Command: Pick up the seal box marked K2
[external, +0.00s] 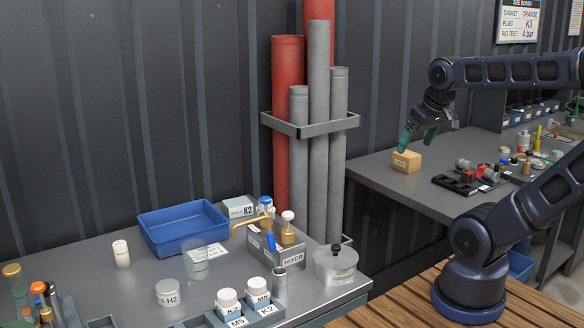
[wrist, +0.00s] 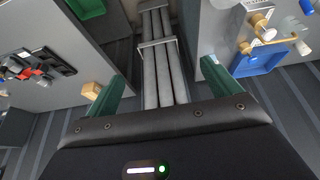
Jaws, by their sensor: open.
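The pale grey-blue seal box marked K2 (external: 240,208) stands at the back of the left bench, just right of the blue tray and behind the mixer. I cannot make it out surely in the wrist view. My gripper (external: 417,138) is far to its right, above the other bench, with green fingers apart and nothing between them. The fingers also show apart in the wrist view (wrist: 160,85). A tan box (external: 407,161) sits on the right bench just below my gripper.
The blue tray (external: 183,227) and mixer (external: 276,250) flank the seal box. Upright red and grey pipes (external: 318,130) in a metal rack stand between the benches. A lidded pot (external: 335,266) and K2-marked bottle (external: 258,292) stand on the left bench. A black tray (external: 460,184) lies on the right bench.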

